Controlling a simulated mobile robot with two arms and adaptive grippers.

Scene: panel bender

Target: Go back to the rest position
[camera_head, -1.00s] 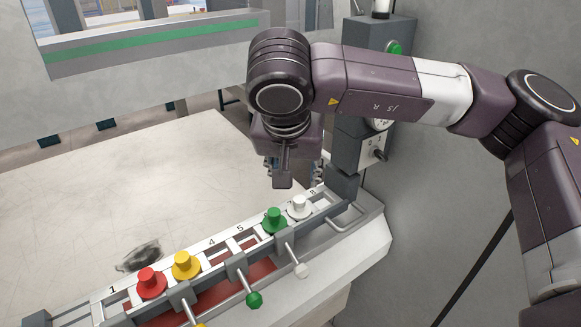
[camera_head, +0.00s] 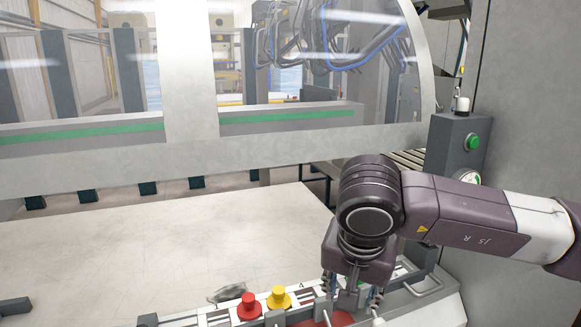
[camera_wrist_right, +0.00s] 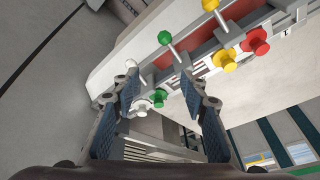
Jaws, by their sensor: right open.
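My right gripper (camera_head: 352,300) hangs over the right part of the panel of knobs in the head view, and its wrist hides part of the panel. In the right wrist view my right gripper (camera_wrist_right: 160,88) has its two fingers spread apart with nothing held between them. Beyond the fingers are a white knob (camera_wrist_right: 141,106) and a green knob (camera_wrist_right: 159,97). My left gripper is not in view.
The panel carries a red knob (camera_head: 249,307) and a yellow knob (camera_head: 278,298). A grey post with a green button (camera_head: 472,141) stands at the right. A pale table (camera_head: 150,245) lies behind the panel, below the machine's window front.

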